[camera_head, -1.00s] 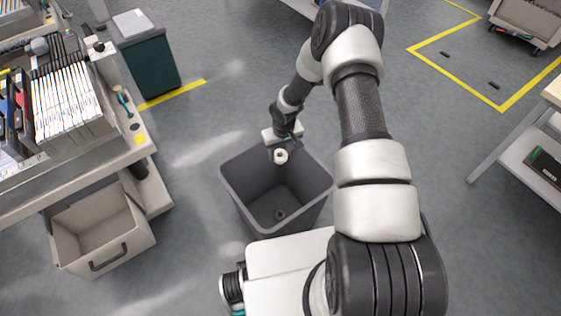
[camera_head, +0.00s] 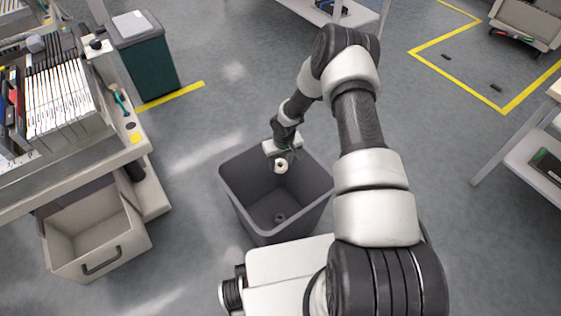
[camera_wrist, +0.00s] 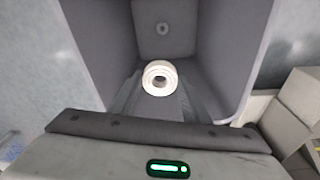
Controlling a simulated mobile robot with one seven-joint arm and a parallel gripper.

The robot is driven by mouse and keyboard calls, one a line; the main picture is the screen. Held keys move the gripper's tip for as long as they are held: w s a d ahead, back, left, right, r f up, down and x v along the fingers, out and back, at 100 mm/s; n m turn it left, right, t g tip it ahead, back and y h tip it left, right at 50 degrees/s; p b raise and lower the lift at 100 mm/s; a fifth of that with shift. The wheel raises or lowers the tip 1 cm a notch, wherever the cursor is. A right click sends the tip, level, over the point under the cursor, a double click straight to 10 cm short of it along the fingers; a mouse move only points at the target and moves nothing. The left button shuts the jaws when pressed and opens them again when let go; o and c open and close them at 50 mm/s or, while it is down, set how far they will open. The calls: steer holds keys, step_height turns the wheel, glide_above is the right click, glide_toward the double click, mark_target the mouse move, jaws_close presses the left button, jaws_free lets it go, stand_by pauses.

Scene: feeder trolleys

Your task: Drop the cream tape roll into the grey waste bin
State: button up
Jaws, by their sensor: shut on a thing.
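The cream tape roll (camera_head: 281,165) is held in my gripper (camera_head: 284,160), over the open mouth of the grey waste bin (camera_head: 238,202). In the wrist view the roll (camera_wrist: 159,78) sits between the fingertips of my gripper (camera_wrist: 158,85), its hole facing the camera. The bin's walls (camera_wrist: 220,60) surround it in that view. My gripper is shut on the roll. A small dark round thing (camera_head: 280,218) lies on the bin floor; it also shows in the wrist view (camera_wrist: 162,28).
A trolley (camera_head: 60,170) with upright white-spined items and an open drawer (camera_head: 95,235) stands left. A dark green bin (camera_head: 150,68) stands behind it. A white-shelved trolley (camera_head: 535,160) is at the right. Floor around the grey bin is clear.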

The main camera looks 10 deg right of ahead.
steer(key=o, duration=1.1)
step_height(320, 180, up, 17)
steer(key=s+p, duration=0.2)
steer(key=p, duration=0.1)
steer(key=shift+s+d+p, duration=0.2)
steer(key=shift+s+p, duration=0.1)
steer(key=shift+p, duration=0.1)
steer(key=shift+r, duration=0.1)
